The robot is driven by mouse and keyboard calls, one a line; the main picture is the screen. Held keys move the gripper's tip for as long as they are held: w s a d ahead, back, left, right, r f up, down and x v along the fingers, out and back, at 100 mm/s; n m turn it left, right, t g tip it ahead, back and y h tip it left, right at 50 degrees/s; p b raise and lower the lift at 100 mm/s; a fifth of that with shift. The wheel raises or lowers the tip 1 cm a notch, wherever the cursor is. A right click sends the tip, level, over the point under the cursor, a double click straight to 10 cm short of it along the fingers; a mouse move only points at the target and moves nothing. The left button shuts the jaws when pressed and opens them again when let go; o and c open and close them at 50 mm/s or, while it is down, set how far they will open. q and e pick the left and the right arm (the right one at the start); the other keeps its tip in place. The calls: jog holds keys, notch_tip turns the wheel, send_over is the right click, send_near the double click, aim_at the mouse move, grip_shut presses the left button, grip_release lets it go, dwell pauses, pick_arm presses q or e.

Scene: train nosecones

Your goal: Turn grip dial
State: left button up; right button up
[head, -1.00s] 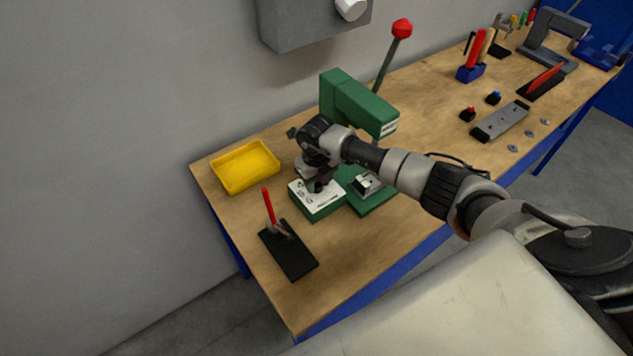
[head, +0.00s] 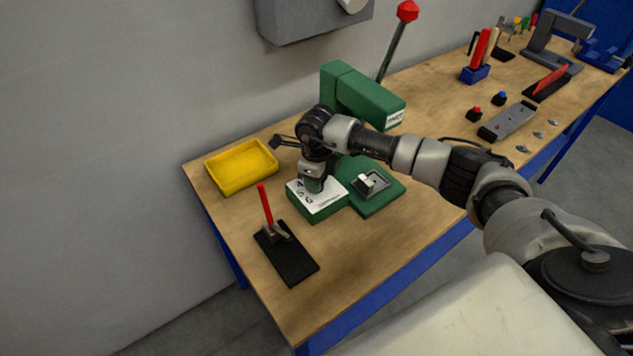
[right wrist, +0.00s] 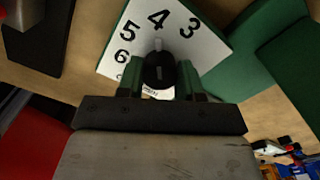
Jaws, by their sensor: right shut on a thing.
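The grip dial (right wrist: 160,68) is a round black knob on a white number plate (right wrist: 120,42). In the right wrist view its light mark points toward the 4, with 3, 5 and 6 also readable. My right gripper (right wrist: 160,78) is shut on the knob, one green finger on each side. In the head view my right gripper (head: 314,184) points down onto the plate of the green dial box (head: 318,211) and hides the knob. The box stands beside the green press (head: 362,97). My left gripper is not in view.
A yellow tray (head: 241,168) lies left of the dial box. A black plate with a red-handled clamp (head: 286,254) lies in front. The press lever with a red knob (head: 407,11) rises behind. Bench top (head: 365,245) is bare at front right.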

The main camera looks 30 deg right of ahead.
jog(key=shift+w+r, duration=0.1)
dwell(0.3)
jog(key=o, duration=0.9)
jog(key=shift+d+r+b, duration=0.1)
jog(key=shift+r+b, duration=1.35)
jog(key=shift+r, duration=3.95)
